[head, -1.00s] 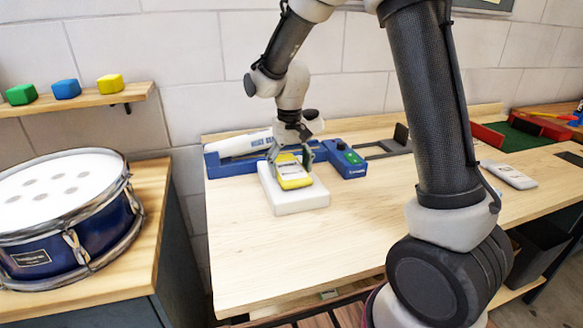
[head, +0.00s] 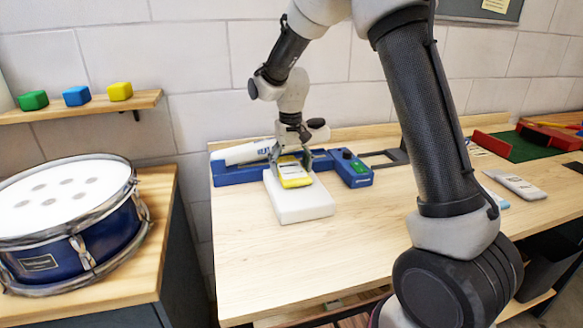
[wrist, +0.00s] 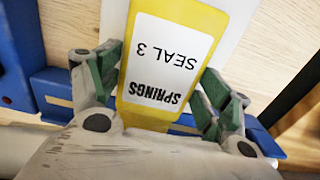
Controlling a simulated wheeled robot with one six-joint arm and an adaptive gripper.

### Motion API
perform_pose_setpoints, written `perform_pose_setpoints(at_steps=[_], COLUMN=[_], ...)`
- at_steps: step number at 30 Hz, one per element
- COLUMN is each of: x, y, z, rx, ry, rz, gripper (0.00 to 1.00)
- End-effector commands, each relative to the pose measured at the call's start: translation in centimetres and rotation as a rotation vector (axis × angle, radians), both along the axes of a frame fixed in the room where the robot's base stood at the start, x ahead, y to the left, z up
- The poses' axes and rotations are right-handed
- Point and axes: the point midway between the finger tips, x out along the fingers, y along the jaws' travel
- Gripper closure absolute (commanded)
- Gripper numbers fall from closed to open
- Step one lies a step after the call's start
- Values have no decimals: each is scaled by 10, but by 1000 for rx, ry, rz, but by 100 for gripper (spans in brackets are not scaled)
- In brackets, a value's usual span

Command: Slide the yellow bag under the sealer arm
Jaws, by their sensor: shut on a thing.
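The yellow bag (head: 294,178) lies on a white block (head: 302,207) in front of the blue sealer (head: 233,173). In the wrist view the bag (wrist: 205,17) has a white label reading "SPRINGS SEAL 3". My gripper (head: 293,157) is shut on the bag, with one green-padded finger on each side of it; the gripper also shows in the wrist view (wrist: 153,85). The white sealer arm (head: 247,152) lies along the back left of the sealer. My gripper hides part of the sealer and the bag's far end.
A drum (head: 65,220) stands on a separate bench at left. A shelf (head: 75,109) above holds green, blue and yellow blocks. The table front is clear.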

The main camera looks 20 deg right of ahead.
Motion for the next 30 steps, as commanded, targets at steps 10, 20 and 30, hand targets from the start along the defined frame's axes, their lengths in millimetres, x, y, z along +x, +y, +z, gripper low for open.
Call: perform_pose_setpoints(at_steps=[10, 20, 30], x=[0, 0, 1], y=[0, 0, 0], z=[0, 0, 42], rx=[0, 0, 1], ry=[0, 0, -5], rz=[0, 0, 0], gripper=[2, 0, 0])
